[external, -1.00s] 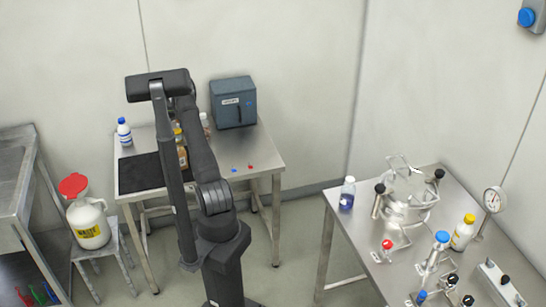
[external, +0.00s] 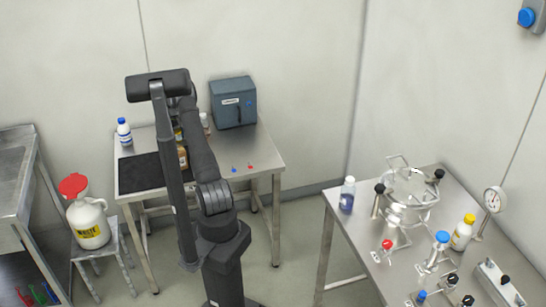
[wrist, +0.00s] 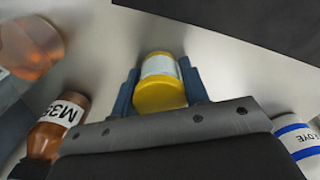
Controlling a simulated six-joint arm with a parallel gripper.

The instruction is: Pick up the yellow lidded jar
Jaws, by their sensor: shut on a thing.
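The yellow lidded jar (wrist: 160,92) shows in the wrist view, with its yellow lid toward the camera and a pale label on its body. My gripper (wrist: 161,82) has one blue-grey finger on each side of the jar and is shut on it. In the external view my arm covers most of the gripper and the jar, over the back-left steel table (external: 255,157). I cannot tell whether the jar touches the tabletop.
In the wrist view an amber bottle (wrist: 58,127) stands left and a blue-striped white bottle (wrist: 299,143) right. Another amber vessel (wrist: 30,48) is at upper left. Externally, a grey box (external: 233,102) stands behind and a black mat (external: 140,174) lies at the table's left.

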